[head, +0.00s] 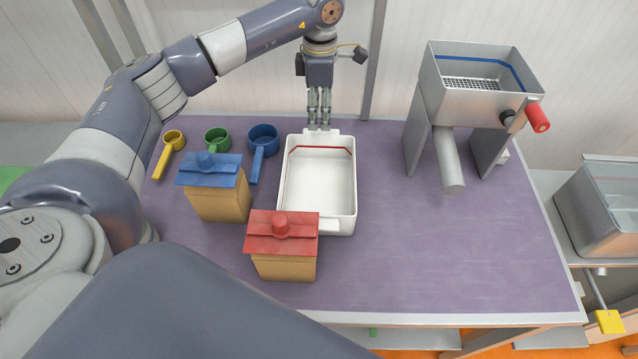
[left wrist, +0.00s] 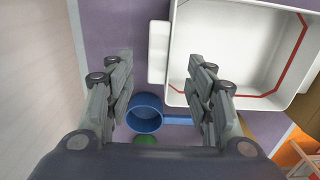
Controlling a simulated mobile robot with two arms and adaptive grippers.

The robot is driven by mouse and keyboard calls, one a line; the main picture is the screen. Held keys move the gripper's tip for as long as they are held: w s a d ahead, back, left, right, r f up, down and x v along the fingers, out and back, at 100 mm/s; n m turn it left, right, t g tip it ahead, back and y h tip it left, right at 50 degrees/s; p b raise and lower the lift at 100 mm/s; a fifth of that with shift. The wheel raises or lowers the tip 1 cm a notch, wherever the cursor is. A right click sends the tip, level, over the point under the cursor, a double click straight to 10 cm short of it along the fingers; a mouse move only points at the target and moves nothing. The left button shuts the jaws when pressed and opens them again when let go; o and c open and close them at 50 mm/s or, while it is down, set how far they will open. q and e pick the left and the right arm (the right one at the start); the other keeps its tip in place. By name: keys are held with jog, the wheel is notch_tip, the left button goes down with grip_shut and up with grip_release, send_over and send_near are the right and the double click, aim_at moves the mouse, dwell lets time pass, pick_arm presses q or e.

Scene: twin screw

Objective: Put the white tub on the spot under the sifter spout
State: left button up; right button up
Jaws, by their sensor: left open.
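The white tub (head: 318,180) stands empty on the purple table, left of centre, with a red line around its inside and a tab handle at its far and near ends. It also shows in the left wrist view (left wrist: 235,45), with its handle (left wrist: 158,52) just beyond the fingers. My left gripper (head: 319,126) is open, pointing down at the tub's far handle; in the left wrist view (left wrist: 160,80) nothing is between its fingers. The grey sifter (head: 480,95) stands at the back right, its spout (head: 449,165) angled down over bare table. My right gripper is not in view.
A box with a red lid (head: 282,245) stands close to the tub's near left side. A box with a blue lid (head: 215,185) is to its left. Yellow (head: 172,140), green (head: 216,138) and blue (head: 263,138) scoops lie behind. The purple table (head: 440,250) is clear right of the tub.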

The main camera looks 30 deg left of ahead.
aim_at(321, 132)
pick_arm(q)
jog(key=shift+f, duration=0.85)
notch_tip(321, 132, down, 4)
jog(key=shift+d+f+p, duration=0.1)
jog(key=shift+d+p, duration=0.05)
jog(key=shift+p, duration=0.95)
jog(key=shift+w+f, duration=0.1)
jog(key=shift+f, duration=0.45)
grip_shut()
